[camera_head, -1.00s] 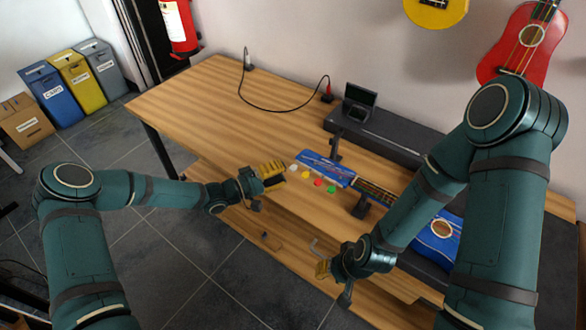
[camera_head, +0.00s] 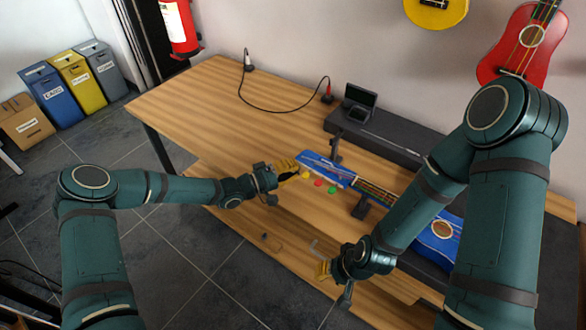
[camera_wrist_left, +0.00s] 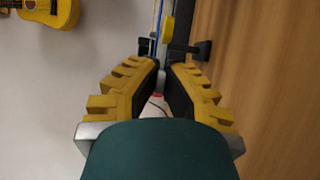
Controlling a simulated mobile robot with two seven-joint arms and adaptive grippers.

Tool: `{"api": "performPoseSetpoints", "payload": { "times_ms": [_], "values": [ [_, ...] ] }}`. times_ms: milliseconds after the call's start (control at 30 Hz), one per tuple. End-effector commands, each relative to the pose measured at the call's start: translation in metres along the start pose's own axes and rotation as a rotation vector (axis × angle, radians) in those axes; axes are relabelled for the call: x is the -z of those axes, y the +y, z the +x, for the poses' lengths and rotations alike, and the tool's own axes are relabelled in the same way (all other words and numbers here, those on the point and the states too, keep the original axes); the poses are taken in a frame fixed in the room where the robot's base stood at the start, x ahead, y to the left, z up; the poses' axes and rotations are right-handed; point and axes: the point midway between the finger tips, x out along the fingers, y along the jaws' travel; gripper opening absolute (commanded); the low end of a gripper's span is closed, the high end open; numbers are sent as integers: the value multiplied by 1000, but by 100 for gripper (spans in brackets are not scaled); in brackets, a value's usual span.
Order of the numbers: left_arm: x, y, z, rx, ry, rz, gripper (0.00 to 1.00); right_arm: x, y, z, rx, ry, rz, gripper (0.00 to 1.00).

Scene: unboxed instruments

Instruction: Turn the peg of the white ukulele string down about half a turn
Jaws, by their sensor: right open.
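The blue ukulele (camera_head: 322,165) rests on a neck stand on the wooden table, its headstock toward the left. Yellow (camera_head: 306,175), red (camera_head: 319,182) and green (camera_head: 331,190) pegs show along its near side. The white peg is hidden behind my left gripper (camera_head: 291,169) in the head view. In the left wrist view, a small whitish thing (camera_wrist_left: 156,101), possibly that peg, shows between the fingers, which stand apart; contact cannot be told. My right gripper (camera_head: 322,269) is open near the table's front edge, away from the headstock.
A dark long case (camera_head: 400,147) with a small open box (camera_head: 358,103) stands behind the ukulele. A black cable (camera_head: 270,108) lies at the back. The table's left part is clear.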

Motion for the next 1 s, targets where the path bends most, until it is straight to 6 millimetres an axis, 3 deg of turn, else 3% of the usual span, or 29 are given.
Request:
{"api": "performPoseSetpoints", "payload": {
  "times_ms": [367, 1000],
  "values": [
    [0, 1, 1, 18, -1, 39, 0, 0, 1, 3, 0, 1, 0, 35],
    [0, 2, 1, 207, -1, 425, 0, 2, 6, 16, 0, 8, -1, 35]
  ]
}}
